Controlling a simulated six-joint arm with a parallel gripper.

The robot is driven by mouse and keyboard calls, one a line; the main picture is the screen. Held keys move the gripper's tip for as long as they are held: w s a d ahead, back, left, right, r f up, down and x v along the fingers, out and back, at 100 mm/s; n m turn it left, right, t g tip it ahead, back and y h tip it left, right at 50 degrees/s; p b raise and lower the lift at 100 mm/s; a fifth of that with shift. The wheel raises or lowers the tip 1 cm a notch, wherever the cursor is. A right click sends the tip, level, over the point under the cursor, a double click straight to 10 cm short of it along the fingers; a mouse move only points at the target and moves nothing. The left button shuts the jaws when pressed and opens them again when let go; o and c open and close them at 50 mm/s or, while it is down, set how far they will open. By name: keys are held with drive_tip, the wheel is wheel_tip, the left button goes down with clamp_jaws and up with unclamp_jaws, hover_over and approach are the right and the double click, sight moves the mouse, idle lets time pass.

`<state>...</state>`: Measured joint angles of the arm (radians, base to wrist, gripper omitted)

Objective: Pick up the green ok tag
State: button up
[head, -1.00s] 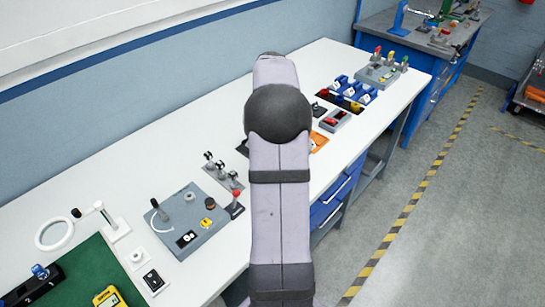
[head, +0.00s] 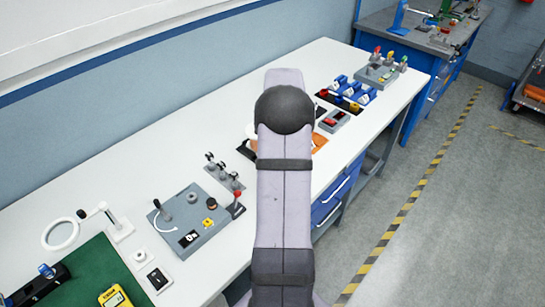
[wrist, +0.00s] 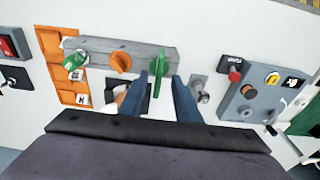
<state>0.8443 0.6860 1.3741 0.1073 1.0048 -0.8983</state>
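In the wrist view, my gripper (wrist: 160,77) is open, with its two blue fingers apart and nothing clamped between them. A green upright piece (wrist: 158,66) stands on a grey bar, just beyond and between the fingertips. A second green piece (wrist: 75,61) sits at the left end of the same bar (wrist: 195,55). I cannot read "ok" on either, so I cannot tell which is the tag. In the head view my arm hides the gripper and this bar.
An orange panel (wrist: 70,82) with white labels lies left of the bar. An orange knob (wrist: 119,62) stands between the green pieces. A grey control box (wrist: 262,95) is on the right. A dark pad (wrist: 131,96) lies near the left finger.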

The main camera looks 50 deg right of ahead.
drive_tip(key=shift+w+d+f+p, duration=0.1)
drive_tip(key=shift+f+p, duration=0.15)
drive_tip(key=shift+f, duration=0.55)
drive_tip(key=shift+w+d+f+p, duration=0.1)
drive_tip(key=shift+f+p, duration=0.15)
drive_tip(key=shift+f, duration=0.5)
clamp_jaws()
drive_tip(key=shift+r, duration=0.1)
wheel_tip(320, 180, up, 10)
drive_tip(key=b, duration=0.3)
